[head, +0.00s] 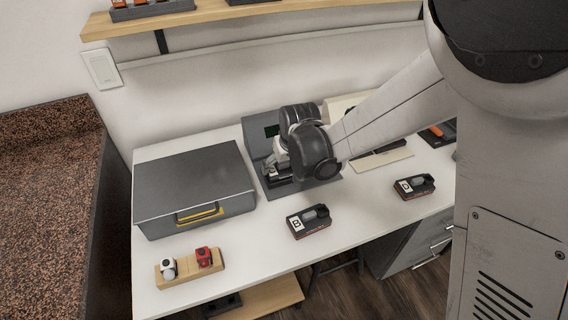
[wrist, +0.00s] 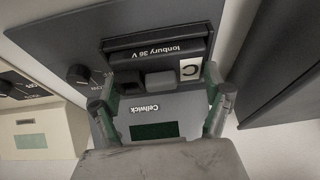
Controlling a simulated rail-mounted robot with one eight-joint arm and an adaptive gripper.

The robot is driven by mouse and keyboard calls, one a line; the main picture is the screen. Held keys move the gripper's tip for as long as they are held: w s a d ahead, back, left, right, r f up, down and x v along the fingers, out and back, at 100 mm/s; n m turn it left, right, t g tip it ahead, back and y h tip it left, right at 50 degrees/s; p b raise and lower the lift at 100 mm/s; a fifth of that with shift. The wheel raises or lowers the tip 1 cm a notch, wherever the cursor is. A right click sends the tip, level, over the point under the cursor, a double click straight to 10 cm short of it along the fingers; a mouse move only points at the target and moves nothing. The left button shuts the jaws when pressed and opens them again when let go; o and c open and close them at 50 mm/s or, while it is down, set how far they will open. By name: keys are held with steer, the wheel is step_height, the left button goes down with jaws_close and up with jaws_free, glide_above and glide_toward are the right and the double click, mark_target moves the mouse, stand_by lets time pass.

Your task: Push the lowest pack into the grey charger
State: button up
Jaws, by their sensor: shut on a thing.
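The grey charger (head: 256,139) stands at the back of the white table, its dark display on the upright part. In the wrist view, upside down, its panel (wrist: 183,103) reads "Cellwick" above a green-black display. A dark pack (wrist: 160,48) marked "Ionbury 36 V" and "C" lies over the charger's base. My gripper (wrist: 160,92) is shut on this pack, a finger on either side. In the head view, my gripper (head: 273,170) is over the charger and hides most of the pack. I cannot tell how deep the pack sits.
Pack B (head: 309,221) and another dark pack (head: 414,187) lie at the table's front. A grey toolbox (head: 195,180) stands close left of the charger, a cream charger (head: 385,160) to its right. A wooden block (head: 190,272) holds a red and a white piece.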

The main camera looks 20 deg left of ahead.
steer(key=o, duration=1.2)
steer(key=shift+r+p, duration=0.75)
steer(key=shift+r, duration=0.8)
steer(key=shift+r+p, duration=1.7)
steer(key=shift+r, duration=1.3)
